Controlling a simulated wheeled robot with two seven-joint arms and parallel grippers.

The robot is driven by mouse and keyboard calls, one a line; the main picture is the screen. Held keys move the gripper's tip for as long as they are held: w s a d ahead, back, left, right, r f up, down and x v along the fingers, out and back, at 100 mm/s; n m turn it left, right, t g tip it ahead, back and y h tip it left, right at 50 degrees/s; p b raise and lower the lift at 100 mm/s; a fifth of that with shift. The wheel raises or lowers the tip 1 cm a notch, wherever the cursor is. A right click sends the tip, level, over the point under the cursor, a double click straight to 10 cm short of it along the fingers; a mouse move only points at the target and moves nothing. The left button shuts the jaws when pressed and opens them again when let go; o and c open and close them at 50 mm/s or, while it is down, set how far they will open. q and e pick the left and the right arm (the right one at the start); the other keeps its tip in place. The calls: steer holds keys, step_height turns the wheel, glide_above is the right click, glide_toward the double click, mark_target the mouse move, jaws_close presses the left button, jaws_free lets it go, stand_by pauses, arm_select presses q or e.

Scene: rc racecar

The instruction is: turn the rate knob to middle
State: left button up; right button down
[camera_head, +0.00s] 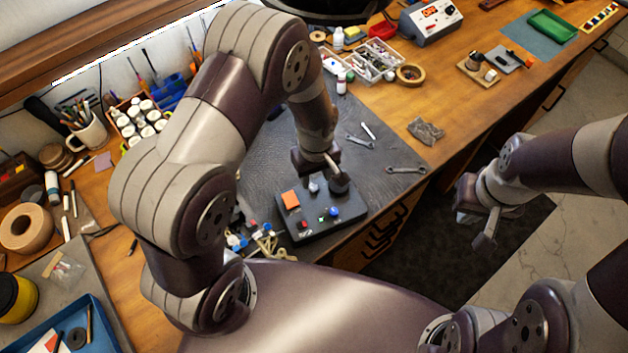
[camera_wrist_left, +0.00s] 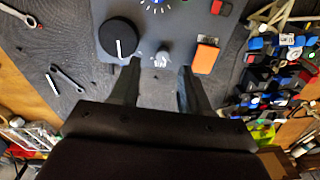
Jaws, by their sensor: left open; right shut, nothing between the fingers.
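A dark control box (camera_head: 352,219) lies on the black mat. It carries a large black knob (camera_head: 339,185), a small grey knob (camera_head: 313,187), an orange square (camera_head: 290,199), a blue knob (camera_head: 334,212) and a red button (camera_head: 303,224). I cannot read which is the rate knob. My left gripper (camera_head: 325,170) is over the box's far edge, open and empty. In the left wrist view its fingers (camera_wrist_left: 159,72) point at the small grey knob (camera_wrist_left: 161,57); one tip is close to the black knob (camera_wrist_left: 119,38), whose white line shows. Contact is unclear. My right gripper (camera_head: 487,232) is shut and empty, beyond the table edge.
Wrenches (camera_head: 405,170) lie on the mat right of the box. Paint pots (camera_head: 135,118) and a mug (camera_head: 88,132) stand at the left. A parts tray (camera_head: 372,62) stands behind.

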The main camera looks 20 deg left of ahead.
mark_target(313, 188)
arm_select(q)
steer(key=f, duration=0.2)
steer(key=a+f, duration=0.1)
steer(key=f, duration=0.1)
steer(key=shift+s+f+p, duration=0.1)
steer(key=shift+f+p, duration=0.05)
steer(key=shift+p, duration=0.15)
steer(key=shift+d+f, duration=0.4)
steer(key=shift+a, duration=0.25)
steer(key=shift+c, duration=0.5)
jaws_close()
arm_select(e)
steer(key=shift+a+r, duration=0.3)
steer(key=shift+r, duration=0.25)
arm_select(q)
steer(key=shift+m, duration=0.3)
steer(key=m, duration=0.3)
steer(key=shift+b, duration=0.3)
steer(key=shift+m, duration=2.5)
arm_select(e)
steer(key=shift+f, duration=0.5)
